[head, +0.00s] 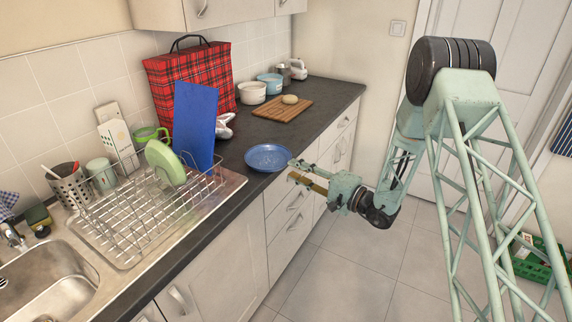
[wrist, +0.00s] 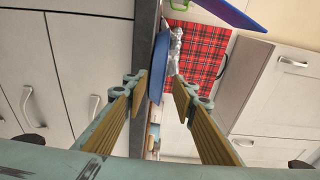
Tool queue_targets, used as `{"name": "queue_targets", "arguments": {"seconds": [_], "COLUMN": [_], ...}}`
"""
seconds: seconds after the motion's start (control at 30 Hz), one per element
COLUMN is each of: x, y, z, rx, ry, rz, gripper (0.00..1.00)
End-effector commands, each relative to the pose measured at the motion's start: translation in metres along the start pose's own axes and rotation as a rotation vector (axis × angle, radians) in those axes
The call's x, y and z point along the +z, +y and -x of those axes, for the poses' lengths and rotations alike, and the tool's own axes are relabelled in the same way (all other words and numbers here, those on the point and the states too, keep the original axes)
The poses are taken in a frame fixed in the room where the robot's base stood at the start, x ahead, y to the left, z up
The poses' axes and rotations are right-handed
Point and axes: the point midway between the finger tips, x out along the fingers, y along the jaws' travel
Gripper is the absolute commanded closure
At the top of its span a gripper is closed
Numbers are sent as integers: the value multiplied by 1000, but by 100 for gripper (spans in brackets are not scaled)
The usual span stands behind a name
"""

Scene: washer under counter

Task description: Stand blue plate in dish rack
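The blue plate (head: 268,156) lies flat on the dark counter near its front edge, right of the dish rack (head: 140,228). In the wrist view the plate (wrist: 160,62) shows edge-on, just beyond and between the fingertips. My gripper (head: 291,171) is open and empty at the plate's right side, with its fingers pointing at the rim. My gripper in the wrist view (wrist: 160,84) has a clear gap between its fingers; whether they touch the plate I cannot tell. The wire rack stands by the sink and holds a green plate (head: 165,163) tilted upright.
A tall blue board (head: 194,125) stands at the rack's back right. Behind it are a red tartan bag (head: 190,78) and a silvery object (head: 225,127). A wooden board (head: 276,108) and pots (head: 252,92) sit farther back. The sink (head: 45,285) is left of the rack.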

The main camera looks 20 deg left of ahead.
Motion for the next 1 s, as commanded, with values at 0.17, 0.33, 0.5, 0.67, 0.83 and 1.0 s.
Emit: {"name": "queue_targets", "arguments": {"seconds": [0.17, 0.33, 0.5, 0.67, 0.83, 1.0], "x": [1, 0, 1, 1, 0, 0], "y": [2, 1, 0, 0, -1, -1], "z": [-16, -27, -35, -38, -38, -38], "rx": [-1, -1, -1, -1, -1, -1], "ry": [-2, -1, -1, -1, -1, -1], "rz": [1, 2, 1, 0, 0, 0], "gripper": [75, 75, 75, 75, 75, 77]}}
